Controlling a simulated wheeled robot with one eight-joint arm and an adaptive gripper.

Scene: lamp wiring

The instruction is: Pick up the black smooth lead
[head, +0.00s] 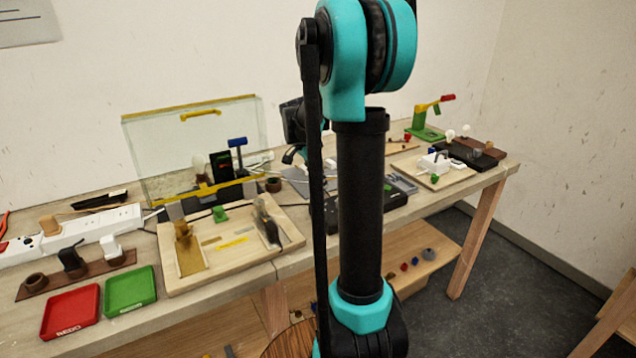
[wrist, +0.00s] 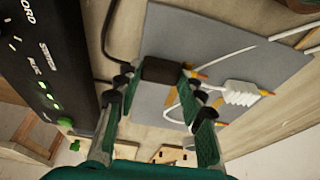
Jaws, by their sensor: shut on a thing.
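In the wrist view, my gripper (wrist: 160,85) is shut on a dark block-shaped piece between its fingertips. A thin black cord, the black smooth lead (wrist: 106,38), curves down from the top edge to this piece and appears joined to it. The grip is above or at the edge of a grey mat (wrist: 180,25); I cannot tell the height. In the head view my gripper (head: 292,155) is mostly hidden behind my arm, and the held piece cannot be made out.
A white lead with a ribbed part (wrist: 240,93) and coloured tips lies on the mat, close right of the fingers. A black box with green lights (wrist: 45,80) stands to the left. In the head view, a wooden fixture board (head: 215,265), red tray (head: 70,312) and green tray (head: 130,290) occupy the bench.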

